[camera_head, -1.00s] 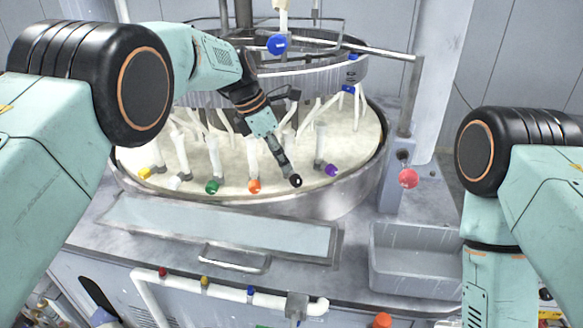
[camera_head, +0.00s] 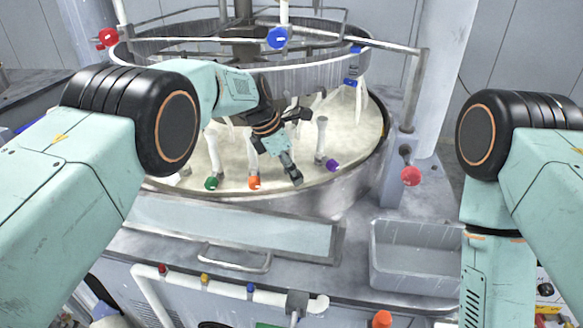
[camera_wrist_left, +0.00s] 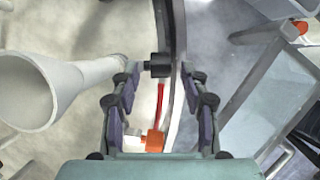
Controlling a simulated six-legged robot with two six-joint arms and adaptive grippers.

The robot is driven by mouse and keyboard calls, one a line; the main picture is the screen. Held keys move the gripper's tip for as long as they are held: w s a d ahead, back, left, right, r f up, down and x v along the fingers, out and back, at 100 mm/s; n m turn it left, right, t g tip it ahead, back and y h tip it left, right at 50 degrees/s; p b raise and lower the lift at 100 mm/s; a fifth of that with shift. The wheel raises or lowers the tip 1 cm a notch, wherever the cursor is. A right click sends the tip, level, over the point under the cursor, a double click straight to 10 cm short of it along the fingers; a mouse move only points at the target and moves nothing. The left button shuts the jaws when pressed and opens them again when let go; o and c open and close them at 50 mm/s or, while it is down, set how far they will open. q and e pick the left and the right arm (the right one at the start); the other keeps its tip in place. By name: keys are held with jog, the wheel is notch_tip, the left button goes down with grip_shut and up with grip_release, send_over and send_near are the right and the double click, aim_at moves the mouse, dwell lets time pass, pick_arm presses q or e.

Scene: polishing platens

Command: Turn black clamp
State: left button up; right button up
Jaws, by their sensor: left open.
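My left gripper (camera_head: 293,179) reaches down over the front rim of the round polishing machine, between an orange knob (camera_head: 255,183) and a purple knob (camera_head: 333,165). In the left wrist view the gripper (camera_wrist_left: 161,76) is open. The small black clamp (camera_wrist_left: 159,67) lies between its fingertips, beside the curved metal rim; whether a finger touches it I cannot tell. In the head view the gripper hides the clamp. My right arm stands at the right edge; its gripper is out of view.
A green knob (camera_head: 211,183) sits farther left along the rim. A red knob (camera_head: 411,176) is on a post at the right. A grey bin (camera_head: 415,275) stands at front right. A metal ring (camera_head: 150,52) with a blue valve (camera_head: 277,38) is above the platen.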

pick_arm(q)
jog(key=shift+s+d+f, duration=0.1)
jog(key=shift+d, duration=0.05)
jog(key=shift+f, duration=0.1)
jog(key=c, duration=0.4)
grip_shut()
